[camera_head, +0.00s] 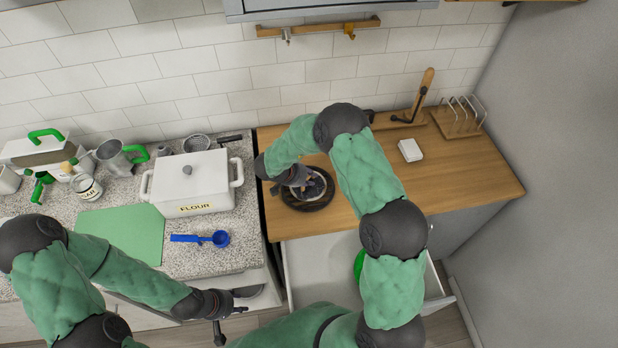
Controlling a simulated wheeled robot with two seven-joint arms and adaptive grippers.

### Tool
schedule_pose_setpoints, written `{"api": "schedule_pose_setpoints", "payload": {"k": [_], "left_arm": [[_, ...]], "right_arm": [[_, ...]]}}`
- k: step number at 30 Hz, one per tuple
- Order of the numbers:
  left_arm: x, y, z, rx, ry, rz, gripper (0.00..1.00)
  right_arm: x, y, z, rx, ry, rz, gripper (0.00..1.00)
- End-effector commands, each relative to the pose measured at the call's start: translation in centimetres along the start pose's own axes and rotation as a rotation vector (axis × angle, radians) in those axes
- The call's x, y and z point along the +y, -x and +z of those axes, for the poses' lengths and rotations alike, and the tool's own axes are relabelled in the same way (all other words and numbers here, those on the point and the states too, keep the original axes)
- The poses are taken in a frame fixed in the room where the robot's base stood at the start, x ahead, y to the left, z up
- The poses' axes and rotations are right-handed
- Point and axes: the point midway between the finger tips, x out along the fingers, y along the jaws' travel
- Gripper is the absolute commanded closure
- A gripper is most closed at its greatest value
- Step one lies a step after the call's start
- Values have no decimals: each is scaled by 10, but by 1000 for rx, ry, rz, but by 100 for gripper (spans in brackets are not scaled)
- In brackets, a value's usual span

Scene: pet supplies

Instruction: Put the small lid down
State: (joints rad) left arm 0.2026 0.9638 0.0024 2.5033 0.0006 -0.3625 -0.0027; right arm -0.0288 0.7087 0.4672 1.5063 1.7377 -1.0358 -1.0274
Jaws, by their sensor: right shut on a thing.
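My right gripper (300,181) reaches down over a dark round mat (318,206) on the wooden counter. It is shut on a small round thing with a pale rim, which seems to be the small lid (318,184). The fingers and wrist hide much of it, and I cannot tell whether it touches the mat. My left gripper (240,300) is low, in front of the stone counter's front edge. Its fingers are small and dark, and I cannot tell whether they are open or shut.
A white lidded FLOUR container (192,184), a green board (121,232) and a blue scoop (203,239) occupy the stone counter. An open white drawer (318,268) is below the wooden counter (462,185). A white block (410,150) and a rack (458,117) stand right of the mat.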

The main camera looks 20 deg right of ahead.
Motion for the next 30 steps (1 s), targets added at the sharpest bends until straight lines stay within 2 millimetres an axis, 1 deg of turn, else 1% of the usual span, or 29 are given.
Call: {"api": "schedule_pose_setpoints", "payload": {"k": [2,3,5,6,15,19,23,30], "left_arm": [[0,0,0,0,0,0,60],[0,1,0,0,0,0,60],[0,0,0,0,0,0,60],[0,0,0,0,0,0,60],[0,0,0,0,0,0,60],[0,0,0,0,0,0,60],[1,2,0,0,0,0,60],[3,7,0,0,0,0,60]], "right_arm": [[0,-1,1,0,1,0,100],[-1,-2,2,0,1,0,76],[-1,-2,2,0,1,0,59],[-1,-2,2,0,1,0,55],[0,-1,1,0,0,0,55],[0,6,-1,1,0,-1,55],[0,24,-1,1,1,-3,55],[-1,74,-1,2,2,-4,55]]}}
